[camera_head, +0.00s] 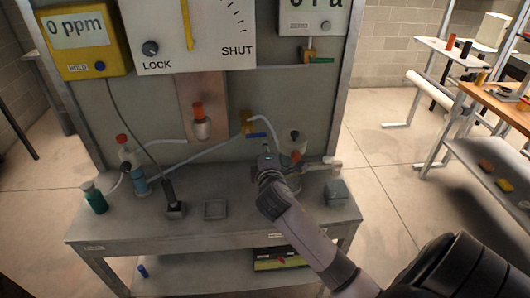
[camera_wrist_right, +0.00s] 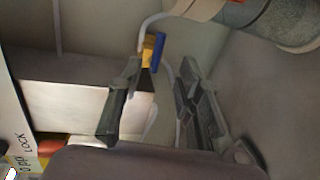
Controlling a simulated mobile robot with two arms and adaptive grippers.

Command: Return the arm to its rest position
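My right arm (camera_head: 305,232) reaches in from the lower right of the head view, over the workbench (camera_head: 215,235). Beyond the fingertips is a yellow valve with a blue handle (camera_wrist_right: 158,50), which also shows on the panel in the head view (camera_head: 248,123). My left gripper is not in view.
A yellow meter (camera_head: 82,40) and a dial plate (camera_head: 190,35) hang on the panel. A green bottle (camera_head: 95,197), a probe stand (camera_head: 174,200) and a grey block (camera_head: 337,192) stand on the bench. Open floor (camera_head: 385,200) lies to the right, before a wooden table (camera_head: 500,105).

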